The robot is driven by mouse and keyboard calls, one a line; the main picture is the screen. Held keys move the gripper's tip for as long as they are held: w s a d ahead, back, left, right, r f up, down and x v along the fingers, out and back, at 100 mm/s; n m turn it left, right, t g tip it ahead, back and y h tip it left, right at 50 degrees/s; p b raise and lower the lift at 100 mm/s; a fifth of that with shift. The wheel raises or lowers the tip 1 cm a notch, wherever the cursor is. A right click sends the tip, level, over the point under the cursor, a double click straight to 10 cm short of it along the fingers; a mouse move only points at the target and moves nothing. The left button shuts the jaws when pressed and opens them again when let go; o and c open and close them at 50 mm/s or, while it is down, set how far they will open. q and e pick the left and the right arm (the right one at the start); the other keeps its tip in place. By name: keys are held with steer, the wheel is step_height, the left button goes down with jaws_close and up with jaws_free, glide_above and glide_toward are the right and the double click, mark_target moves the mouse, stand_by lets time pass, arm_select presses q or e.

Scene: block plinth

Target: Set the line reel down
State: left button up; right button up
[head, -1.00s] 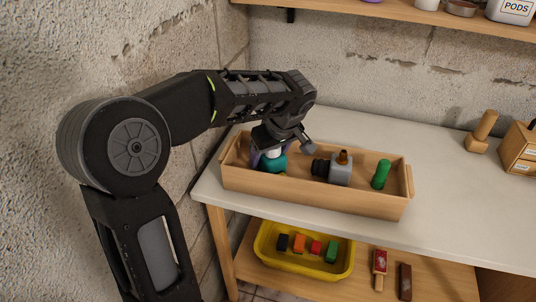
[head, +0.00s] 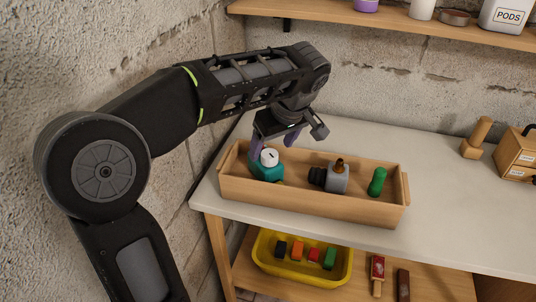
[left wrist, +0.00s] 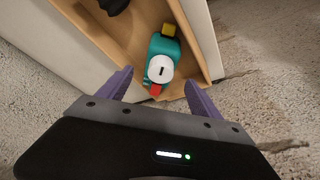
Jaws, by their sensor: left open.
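The line reel (head: 267,170), teal with a white round knob, sits at the left end of the long wooden tray (head: 306,208). In the left wrist view the reel (left wrist: 163,46) also shows a red end and a yellow end, near the tray's end wall. My left gripper (head: 274,144) is open and empty above the reel, its purple fingers apart and clear of it. In the left wrist view its fingers (left wrist: 158,82) lie on either side of the reel's near end. My right gripper is not in view.
The tray also holds a grey and black item with a brown top (head: 334,177) and a green peg-like piece (head: 377,182). A yellow bin (head: 262,271) with coloured blocks is on the shelf below.

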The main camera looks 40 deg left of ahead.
arm_select(q)
steer(key=shift+v, duration=1.55)
